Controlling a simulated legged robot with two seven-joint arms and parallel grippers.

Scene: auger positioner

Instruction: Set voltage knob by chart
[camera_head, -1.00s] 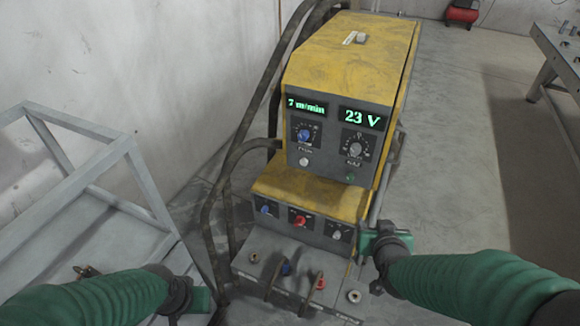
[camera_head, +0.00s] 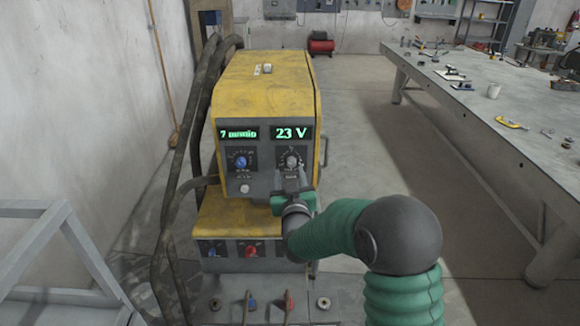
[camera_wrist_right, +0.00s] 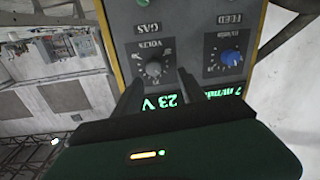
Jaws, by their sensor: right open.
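The yellow welding machine (camera_head: 262,92) stands ahead with a dark front panel. Its right display (camera_head: 291,133) reads 23 V. The grey voltage knob (camera_head: 291,161) sits below that display, and it also shows, upside down and labelled VOLTS, in the right wrist view (camera_wrist_right: 153,69). My right gripper (camera_head: 291,182) is in front of the panel, just below the knob in the head view. In the right wrist view its two dark fingers (camera_wrist_right: 158,84) are apart, with the knob seen between and beyond their tips. I cannot tell whether they touch it. My left gripper is out of view.
A blue feed knob (camera_head: 241,162) sits left of the voltage knob, under a display reading 7 m/min. Thick cables (camera_head: 178,150) run down the machine's left side. A grey metal frame (camera_head: 50,250) stands at left. A long workbench (camera_head: 490,110) is at right, with clear floor between.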

